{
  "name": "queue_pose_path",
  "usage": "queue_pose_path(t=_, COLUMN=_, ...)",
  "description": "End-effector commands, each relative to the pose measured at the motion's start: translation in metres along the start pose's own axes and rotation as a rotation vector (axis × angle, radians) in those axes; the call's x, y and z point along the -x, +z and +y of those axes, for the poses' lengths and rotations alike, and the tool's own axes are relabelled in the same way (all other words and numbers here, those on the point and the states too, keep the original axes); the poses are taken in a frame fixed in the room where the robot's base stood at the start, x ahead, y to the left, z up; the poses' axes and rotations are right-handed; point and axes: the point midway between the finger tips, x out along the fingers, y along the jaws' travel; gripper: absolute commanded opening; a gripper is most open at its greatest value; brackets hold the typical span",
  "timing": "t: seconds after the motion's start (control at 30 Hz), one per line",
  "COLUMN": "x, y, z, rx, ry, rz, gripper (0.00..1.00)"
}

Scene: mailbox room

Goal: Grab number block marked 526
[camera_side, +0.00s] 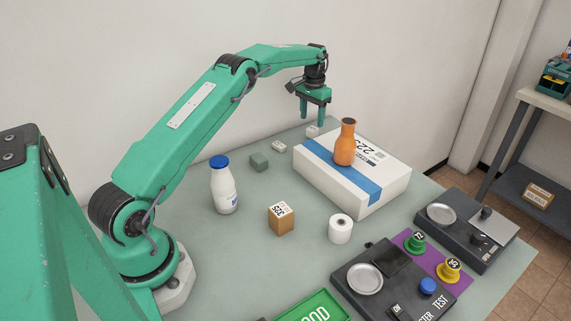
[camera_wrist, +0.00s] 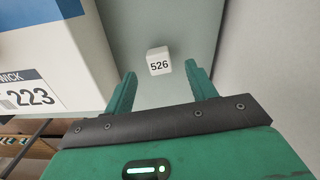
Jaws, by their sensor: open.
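The white number block marked 526 (camera_wrist: 159,61) stands on the grey-green table in the wrist view, ahead of my gripper and between the lines of its two fingers.
A white box with a blue stripe (camera_side: 319,178) stands close beside the block, with an orange bottle (camera_side: 345,143) on top. A wall is behind.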

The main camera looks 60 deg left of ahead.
Motion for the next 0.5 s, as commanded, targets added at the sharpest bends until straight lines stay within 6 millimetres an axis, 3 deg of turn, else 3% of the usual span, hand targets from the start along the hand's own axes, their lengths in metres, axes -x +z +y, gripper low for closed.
queue_pose_path(t=0.27, x=-0.005, y=0.0, z=0.0, rx=0.0, ry=0.0, rz=0.0, gripper=0.56)
queue_pose_path(t=0.5, x=-0.026, y=0.001, z=0.001, rx=0.0, ry=0.0, rz=-0.002, gripper=0.56)
